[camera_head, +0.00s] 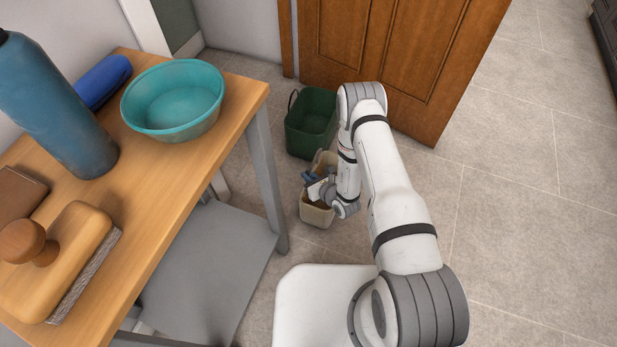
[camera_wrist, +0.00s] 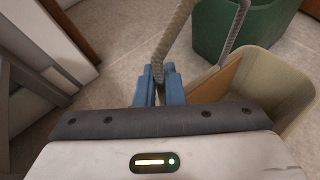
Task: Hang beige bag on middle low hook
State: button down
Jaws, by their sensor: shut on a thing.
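The beige bag (camera_head: 316,213) is low near the floor in the head view, partly hidden by my gripper and wrist. In the wrist view the beige bag (camera_wrist: 285,88) is at the right, open at the top, with a grey rope-like handle. My gripper (camera_wrist: 159,80) has its blue fingers closed on this handle. In the head view my gripper (camera_head: 310,178) is small and partly covered by my arm. No hook shows in either view, so the middle low hook cannot be placed.
A green bin (camera_head: 311,125) stands just behind the bag, by the wooden door (camera_head: 400,55). At the left is a wooden bench top (camera_head: 165,190) with a teal bowl (camera_head: 173,98), blue bottle (camera_head: 58,105) and brush (camera_head: 60,265). Tiled floor at the right is clear.

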jog(key=shift+r, duration=0.1)
jog(key=shift+f, duration=0.2)
jog(key=c, duration=1.5)
grip_release()
jog(key=shift+c, duration=0.2)
